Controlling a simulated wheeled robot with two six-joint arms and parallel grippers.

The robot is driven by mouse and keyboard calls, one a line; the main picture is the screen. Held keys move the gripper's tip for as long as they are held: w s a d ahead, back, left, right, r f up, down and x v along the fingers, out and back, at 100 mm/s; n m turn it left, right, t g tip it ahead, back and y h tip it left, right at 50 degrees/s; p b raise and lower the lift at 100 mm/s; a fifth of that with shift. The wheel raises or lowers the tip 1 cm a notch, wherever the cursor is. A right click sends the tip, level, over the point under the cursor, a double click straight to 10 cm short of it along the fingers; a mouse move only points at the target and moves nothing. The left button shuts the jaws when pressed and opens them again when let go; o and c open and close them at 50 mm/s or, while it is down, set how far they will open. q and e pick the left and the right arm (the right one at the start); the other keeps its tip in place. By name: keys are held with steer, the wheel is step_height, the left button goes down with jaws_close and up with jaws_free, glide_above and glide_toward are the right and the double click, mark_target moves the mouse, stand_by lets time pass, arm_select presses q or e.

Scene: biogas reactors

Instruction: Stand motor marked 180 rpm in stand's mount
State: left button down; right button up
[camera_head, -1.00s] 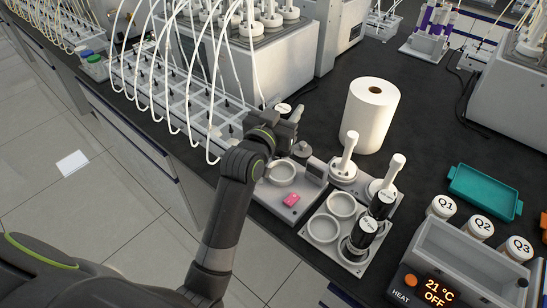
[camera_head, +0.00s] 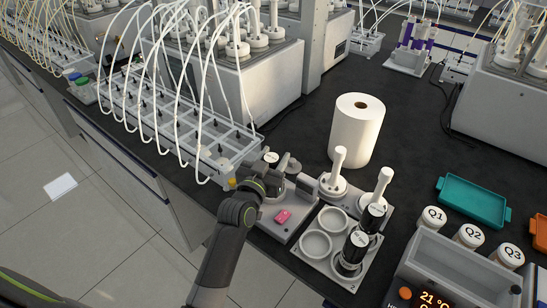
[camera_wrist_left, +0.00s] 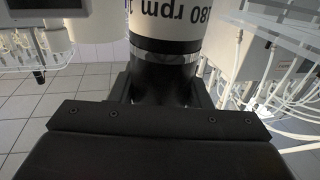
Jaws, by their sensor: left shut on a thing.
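My left gripper (camera_head: 272,180) is shut on the motor (camera_wrist_left: 166,25), dark with a white band that reads 180 rpm, upside down in the wrist view. In the head view the motor's pale round top (camera_head: 271,157) shows just above the gripper, and the motor looks about upright. The grey stand (camera_head: 302,204) with a pink patch (camera_head: 283,216) is directly below and beside the gripper. Its round mount is hidden behind my gripper, so I cannot tell whether the motor touches it. My right gripper is not in view.
A paper roll (camera_head: 356,130) stands farther back. A tube-filled tray (camera_head: 180,130) lies close left. A heater box (camera_head: 450,265) is right.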

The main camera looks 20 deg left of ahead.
arm_select(q)
steer(key=shift+f, duration=0.1)
steer(key=c, duration=1)
jaws_free()
steer(key=shift+c, duration=0.2)
steer(key=shift+o, duration=1.4)
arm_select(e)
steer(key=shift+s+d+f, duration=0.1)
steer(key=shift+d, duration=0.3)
arm_select(q)
steer(key=shift+s, duration=0.1)
steer(key=shift+s+a+b, duration=0.25)
steer(key=shift+s+b, duration=0.4)
steer(key=shift+s, duration=1.3)
steer(key=shift+s+a+b, duration=0.25)
steer(key=shift+s+b, duration=0.35)
steer(key=shift+s, duration=1.4)
steer(key=shift+s+a+b, duration=0.25)
steer(key=shift+s+b, duration=0.4)
steer(key=shift+s, duration=1.3)
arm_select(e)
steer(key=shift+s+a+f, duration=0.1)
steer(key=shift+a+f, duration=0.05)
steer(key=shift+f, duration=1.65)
